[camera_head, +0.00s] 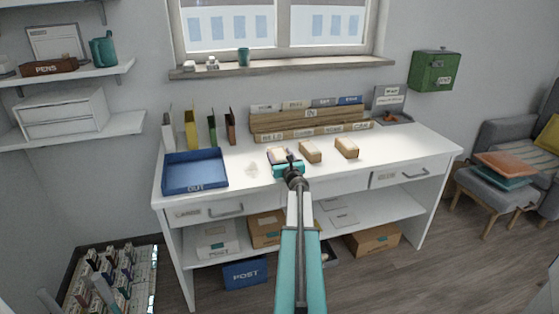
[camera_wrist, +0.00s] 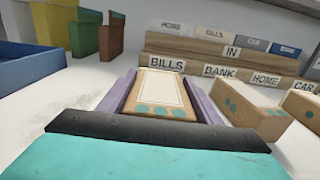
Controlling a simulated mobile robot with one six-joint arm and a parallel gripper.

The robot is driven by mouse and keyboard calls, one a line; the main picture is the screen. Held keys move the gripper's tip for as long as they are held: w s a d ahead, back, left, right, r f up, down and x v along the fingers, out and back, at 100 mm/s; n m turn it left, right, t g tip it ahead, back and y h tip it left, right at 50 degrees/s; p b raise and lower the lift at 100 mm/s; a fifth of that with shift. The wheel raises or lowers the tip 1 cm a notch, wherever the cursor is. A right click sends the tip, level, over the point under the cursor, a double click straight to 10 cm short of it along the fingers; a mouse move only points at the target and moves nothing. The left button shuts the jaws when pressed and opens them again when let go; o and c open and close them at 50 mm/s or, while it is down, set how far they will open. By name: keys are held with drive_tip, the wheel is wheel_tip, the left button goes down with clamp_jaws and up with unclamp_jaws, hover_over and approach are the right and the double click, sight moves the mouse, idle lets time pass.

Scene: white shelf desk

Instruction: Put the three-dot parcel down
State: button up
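A small cardboard parcel (camera_wrist: 160,91) with a cream label and three teal dots on its near face sits between the two purple fingers of my gripper (camera_wrist: 158,95) in the wrist view. The fingers lie against both its sides. In the head view my gripper (camera_head: 280,157) is over the front middle of the white desk, with the parcel mostly hidden by it. I cannot tell whether the parcel's underside touches the desktop.
Two other cardboard parcels stand to the right, a nearer one (camera_head: 310,152) and a farther one (camera_head: 346,148). A blue OUT tray (camera_head: 195,183) is at the left. A labelled wooden sorter (camera_head: 290,123) and upright folders (camera_head: 191,130) line the back. The desktop (camera_head: 410,148) is clear at right.

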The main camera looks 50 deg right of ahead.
sight(280, 155)
drive_tip(key=shift+c, duration=0.9)
drive_tip(key=shift+r, duration=0.1)
drive_tip(key=shift+r, duration=0.8)
drive_tip(key=shift+s+a+r, duration=0.15)
drive_tip(key=shift+r, duration=0.8)
drive_tip(key=s+a+r, duration=0.1)
drive_tip(key=s+a, duration=0.9)
drive_tip(key=a, duration=0.1)
drive_tip(key=shift+a+r+b, duration=0.15)
drive_tip(key=shift+a+b, duration=0.2)
drive_tip(key=shift+a, duration=0.05)
